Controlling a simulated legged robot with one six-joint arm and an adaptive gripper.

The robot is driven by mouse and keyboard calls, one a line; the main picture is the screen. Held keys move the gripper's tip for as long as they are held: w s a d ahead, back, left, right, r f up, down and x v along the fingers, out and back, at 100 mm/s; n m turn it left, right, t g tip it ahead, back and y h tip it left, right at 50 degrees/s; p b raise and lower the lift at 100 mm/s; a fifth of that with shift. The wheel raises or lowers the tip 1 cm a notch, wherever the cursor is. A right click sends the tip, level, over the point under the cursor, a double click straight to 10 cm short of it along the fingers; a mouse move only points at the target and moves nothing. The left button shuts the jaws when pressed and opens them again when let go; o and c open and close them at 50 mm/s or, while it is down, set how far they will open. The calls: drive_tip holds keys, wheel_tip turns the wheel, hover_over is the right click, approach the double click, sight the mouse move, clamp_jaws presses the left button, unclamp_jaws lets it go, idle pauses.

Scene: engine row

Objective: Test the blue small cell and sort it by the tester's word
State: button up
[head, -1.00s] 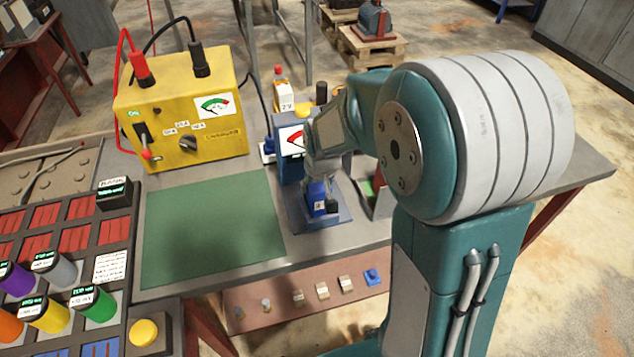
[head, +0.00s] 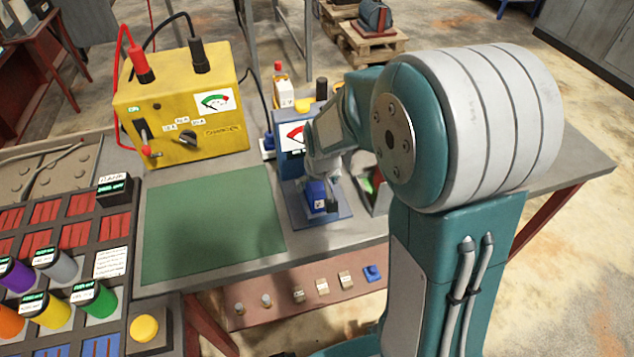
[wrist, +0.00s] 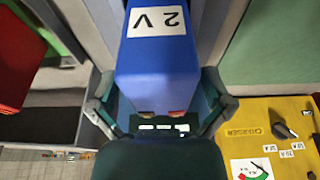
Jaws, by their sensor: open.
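The blue small cell (head: 316,192) stands on the blue base plate of the tester (head: 291,136), a blue box with a dial. In the wrist view the cell (wrist: 158,75) carries a white "2 V" label. My gripper (wrist: 158,96) is open, with one finger on each side of the cell; I cannot tell whether they touch it. A small dark display (wrist: 160,127) with white marks shows just past the cell's end, too small to read. In the head view my arm covers part of the tester and of a sorting tray (head: 378,205) with red and green parts.
A yellow charger (head: 185,120) with red and black leads stands at the back left. A green mat (head: 212,225) lies clear left of the tester. A rack of coloured cells (head: 60,270) and a yellow button (head: 144,328) are at left. Small parts line a lower shelf (head: 310,292).

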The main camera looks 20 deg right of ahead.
drive_tip(key=v, duration=1.2)
drive_tip(key=shift+w, duration=0.1)
drive_tip(key=s+r+t, duration=0.1)
drive_tip(key=s+r, duration=0.2)
drive_tip(key=s, duration=0.6)
drive_tip(key=s+r+t, duration=0.1)
drive_tip(key=s+r, duration=0.2)
drive_tip(key=s, duration=0.6)
drive_tip(key=shift+s, duration=0.1)
idle(1.2)
clamp_jaws()
idle(1.2)
